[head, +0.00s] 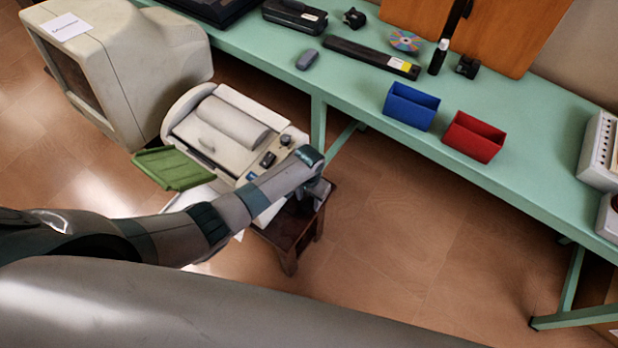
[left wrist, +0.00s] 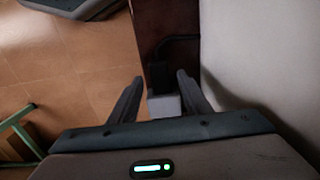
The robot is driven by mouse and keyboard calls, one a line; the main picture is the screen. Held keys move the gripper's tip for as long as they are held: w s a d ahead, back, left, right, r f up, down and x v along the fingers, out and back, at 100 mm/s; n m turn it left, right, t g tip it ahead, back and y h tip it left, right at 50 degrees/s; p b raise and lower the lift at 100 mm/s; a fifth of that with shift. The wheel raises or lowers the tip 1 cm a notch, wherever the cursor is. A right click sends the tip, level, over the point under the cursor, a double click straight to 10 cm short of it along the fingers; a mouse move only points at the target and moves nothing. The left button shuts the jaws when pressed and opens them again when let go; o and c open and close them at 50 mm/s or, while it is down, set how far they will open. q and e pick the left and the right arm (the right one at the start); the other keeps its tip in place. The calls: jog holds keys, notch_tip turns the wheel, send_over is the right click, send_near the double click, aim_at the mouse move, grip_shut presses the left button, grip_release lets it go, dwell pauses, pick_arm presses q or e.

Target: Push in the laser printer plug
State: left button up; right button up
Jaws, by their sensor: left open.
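The laser printer (head: 220,135) is an off-white machine with a green tray (head: 174,168), standing on a small dark wooden stand (head: 290,232). My left gripper (head: 318,190) is at the printer's right side, over the stand. In the left wrist view my left gripper (left wrist: 160,88) is open, with its fingers on either side of a light grey block (left wrist: 164,106). A dark plug-like piece with a black cable (left wrist: 160,73) is just beyond the block, near the printer's pale side (left wrist: 255,50). I cannot tell whether the fingers touch the block or how far the plug is in.
A large beige monitor (head: 130,70) stands left of the printer. A green table (head: 350,85) runs behind, holding a blue bin (head: 410,107), a red bin (head: 472,137) and several small devices. The wooden floor (head: 400,250) right of the stand is clear.

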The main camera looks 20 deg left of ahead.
aim_at(309, 205)
pick_arm(q)
notch_tip(309, 205, up, 16)
jog(key=b, duration=0.1)
dwell(0.5)
jog(key=shift+f, duration=0.15)
dwell(0.3)
jog(key=s+t+h, duration=0.2)
jog(key=s, duration=1.2)
jog(key=s+a+r+n+t+y, duration=0.2)
jog(key=s+a+r, duration=0.3)
jog(key=s+a, duration=0.65)
notch_tip(309, 205, down, 29)
jog(key=s+d+g+b, duration=0.2)
jog(key=b, duration=0.1)
jog(key=s+a+f+b, duration=0.1)
jog(key=s+f, duration=0.8)
jog(key=f, duration=0.2)
jog(key=s+a+f+g+b, duration=0.1)
jog(key=s+a+f+b, duration=0.1)
jog(key=s+f, duration=0.8)
notch_tip(309, 205, down, 2)
jog(key=shift+f, duration=0.1)
